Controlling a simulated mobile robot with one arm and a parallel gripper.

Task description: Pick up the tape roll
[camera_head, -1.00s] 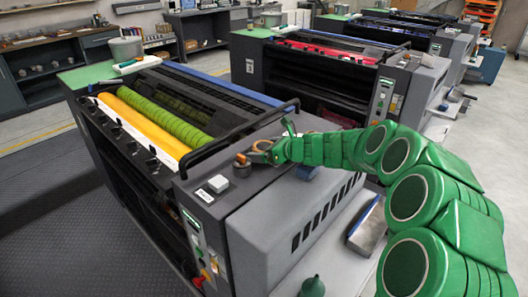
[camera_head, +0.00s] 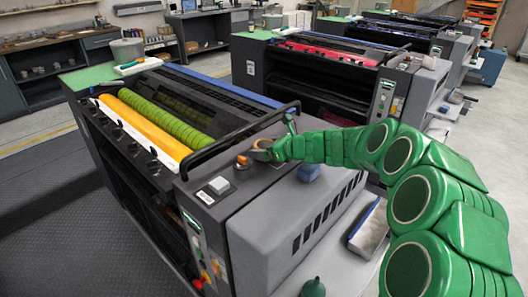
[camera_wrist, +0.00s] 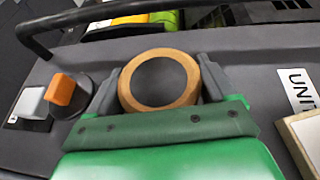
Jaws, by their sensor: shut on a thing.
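The tape roll (camera_wrist: 125,84) is a tan-orange ring with a dark surface showing through its hole in the wrist view. My gripper (camera_wrist: 160,82) is shut on it, with one grey finger against each side. In the head view the tape roll (camera_head: 263,143) shows small and orange at the tip of my green arm, over the dark top of the near press. My gripper (camera_head: 262,151) partly covers it there. I cannot tell whether the roll touches the press top or hangs just above it.
An orange knob (camera_wrist: 62,89) on a dark round base and a light grey button (camera_wrist: 30,102) stand left of my gripper. A black rail (camera_wrist: 100,14) runs beyond it. A blue block (camera_head: 308,173) lies on the press (camera_head: 275,215), right of my gripper. A light box edge (camera_wrist: 302,140) shows at lower right.

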